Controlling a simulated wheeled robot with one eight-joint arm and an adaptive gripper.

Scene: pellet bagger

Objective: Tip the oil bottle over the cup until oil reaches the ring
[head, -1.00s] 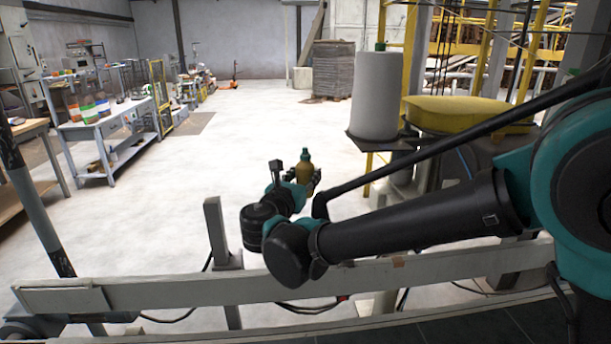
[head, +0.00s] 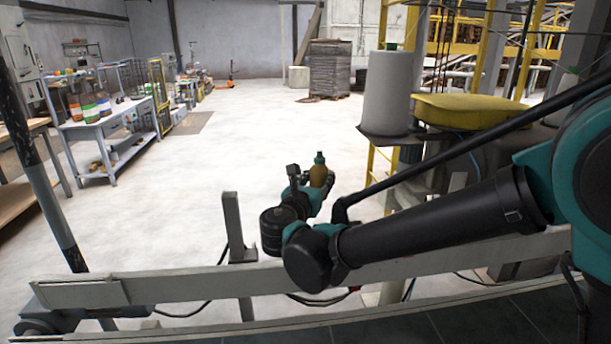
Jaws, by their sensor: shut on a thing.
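The oil bottle (head: 318,176) is small and amber-brown with a teal-green cap or top. It is upright in the head view, near the middle. My gripper (head: 311,183) is shut on it and holds it up beyond the rail, over the pale floor. My wrist and arm hide the lower part of the bottle. I cannot make out the cup or its ring in this view.
A grey rail (head: 180,289) crosses the foreground below my arm. A yellow-topped machine (head: 470,111) and a large white roll (head: 388,92) stand at the right. A blue-grey workbench (head: 112,125) with several bottles is at the left. The middle floor is clear.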

